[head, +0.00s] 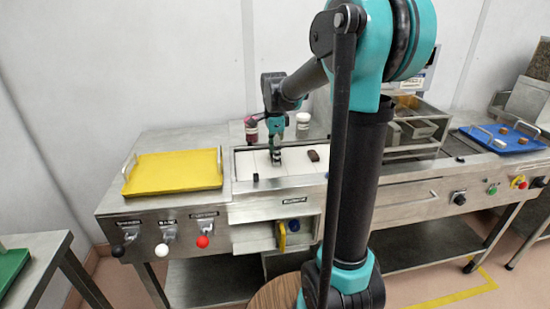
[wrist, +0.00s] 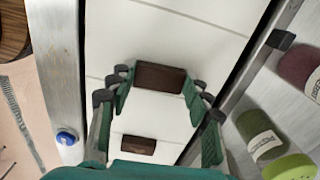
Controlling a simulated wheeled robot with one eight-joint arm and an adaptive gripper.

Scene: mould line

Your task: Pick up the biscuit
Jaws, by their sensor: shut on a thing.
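The biscuit (wrist: 160,77) is a dark brown rectangular block. In the wrist view it sits between the two green finger pads of my gripper (wrist: 160,84), which is shut on it. In the head view my gripper (head: 276,157) points down over the white belt, and the biscuit there is hard to tell from the dark fingertips. I cannot tell whether the biscuit touches the belt. A second brown block (wrist: 139,145) lies on the belt apart from the fingers; a brown block (head: 313,155) also lies right of my gripper in the head view.
A yellow tray (head: 172,171) stands left of the belt. A blue tray (head: 503,137) with several brown pieces is at the far right. A purple bottle (head: 251,128) and a jar (head: 303,124) stand behind the belt. A small black piece (head: 256,177) is at the belt's front edge.

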